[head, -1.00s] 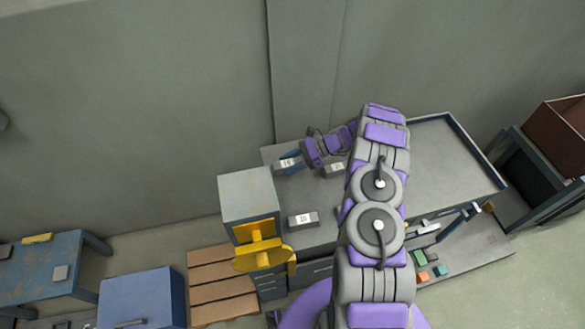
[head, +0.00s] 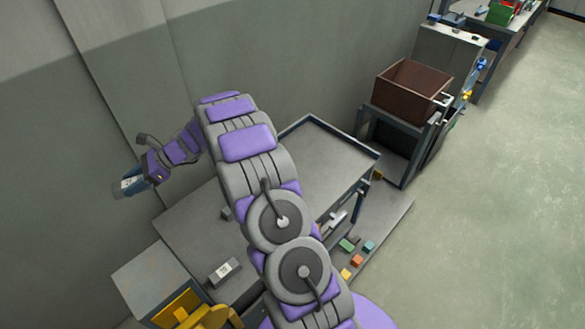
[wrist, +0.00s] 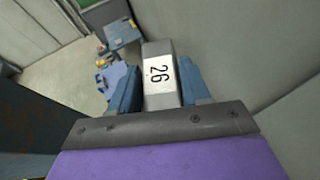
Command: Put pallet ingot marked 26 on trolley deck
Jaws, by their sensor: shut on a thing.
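My gripper (head: 136,181) is shut on a grey ingot (wrist: 159,76) with a white label marked 26. In the wrist view the ingot sits between the two blue fingers, its label facing the camera. In the head view my gripper holds it raised at the left, in front of the wall and apart from the bench top.
A grey bench (head: 185,235) carries another labelled ingot (head: 224,271) and a small block (head: 226,213) partly behind my arm. A brown bin (head: 411,90) stands on a stand at the right. Several coloured blocks (head: 356,260) lie low beside the trolley. Open floor is at the right.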

